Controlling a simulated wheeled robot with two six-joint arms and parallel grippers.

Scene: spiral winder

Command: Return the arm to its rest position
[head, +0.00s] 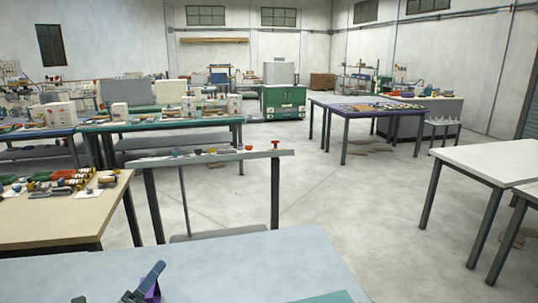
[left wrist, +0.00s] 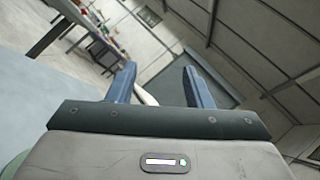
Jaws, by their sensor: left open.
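My left gripper shows in the left wrist view (left wrist: 158,76), its two blue fingers spread apart with no object held between them. A white curved shape (left wrist: 146,97) shows beyond the left finger; I cannot tell what it is. In the head view, a blue-grey part (head: 148,278) that looks like my left gripper's fingers is at the bottom left, over the near light-grey table (head: 230,260). A small purple object (head: 152,292) shows right beside it; I cannot tell whether they touch. My right gripper is in neither view.
A teal flat piece (head: 326,297) lies at the near table's front. A beige table (head: 60,220) with small parts stands left. A narrow grey bench (head: 215,160) stands beyond. White tables (head: 490,160) stand right. Most of the near tabletop is bare.

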